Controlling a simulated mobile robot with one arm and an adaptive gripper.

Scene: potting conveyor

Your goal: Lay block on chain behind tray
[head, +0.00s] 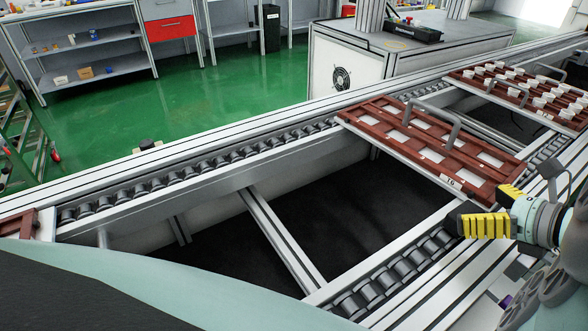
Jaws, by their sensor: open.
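My gripper (484,207) is at the right, with its two yellow-and-black fingers spread apart and nothing visible between them. The tray lies across the two roller chains of the conveyor. The far chain (205,160) runs bare to the left of the tray. The near chain (393,272) shows below and left of my gripper. I cannot make out a block.
A second red-brown tray (497,79) with several white pieces sits farther up the conveyor. Another tray's corner (22,226) shows at the left edge. A crossbar (283,240) spans the dark gap between the rails. A white cabinet (345,68) stands behind the conveyor.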

